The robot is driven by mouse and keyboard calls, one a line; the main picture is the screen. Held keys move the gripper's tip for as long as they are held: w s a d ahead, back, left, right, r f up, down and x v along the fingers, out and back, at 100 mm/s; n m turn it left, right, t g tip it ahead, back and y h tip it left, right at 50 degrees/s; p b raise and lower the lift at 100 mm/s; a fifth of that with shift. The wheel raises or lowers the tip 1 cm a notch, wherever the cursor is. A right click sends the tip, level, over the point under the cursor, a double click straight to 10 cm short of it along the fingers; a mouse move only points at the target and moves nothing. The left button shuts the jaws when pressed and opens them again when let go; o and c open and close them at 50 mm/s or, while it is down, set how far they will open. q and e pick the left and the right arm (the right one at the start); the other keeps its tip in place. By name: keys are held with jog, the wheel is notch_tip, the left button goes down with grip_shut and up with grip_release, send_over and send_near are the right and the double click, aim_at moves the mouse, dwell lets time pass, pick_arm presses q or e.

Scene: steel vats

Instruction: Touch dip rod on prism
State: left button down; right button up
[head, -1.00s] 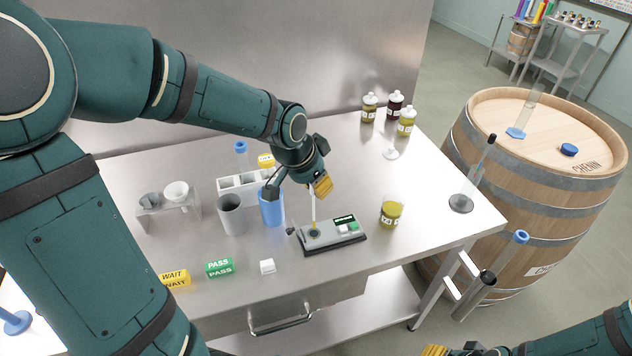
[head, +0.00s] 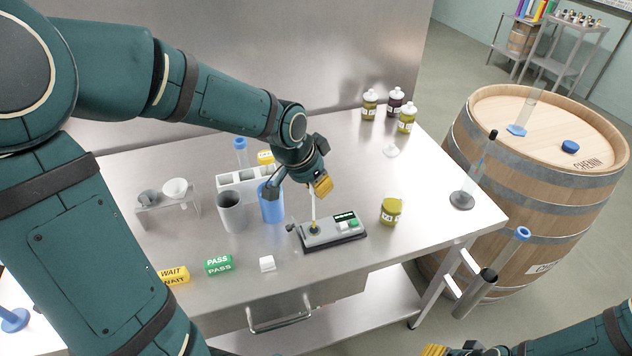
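My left gripper (head: 300,187) is above the grey instrument on the steel table, with its fingers pointing down. It is shut on a thin pale dip rod (head: 313,207), which stands about upright. The rod's lower end is at the round dark prism (head: 315,230) on the left part of the refractometer (head: 333,232); they look in contact, but a small gap cannot be ruled out. The refractometer has a dark display and a green button. My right gripper (head: 458,350) shows only partly at the bottom edge, and its fingertips are not clear.
A blue cup (head: 271,207) and a grey cup (head: 231,213) stand left of the instrument. A jar of yellow liquid (head: 391,211) is to its right. PASS (head: 218,266) and WAIT (head: 173,276) blocks and a white cube (head: 267,264) lie in front. A barrel (head: 545,180) stands right.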

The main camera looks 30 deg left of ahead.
pick_arm(q)
jog(key=shift+f+b, duration=0.45)
jog(key=shift+f, duration=0.15)
dwell(0.7)
jog(key=shift+r, duration=0.15)
dwell(0.4)
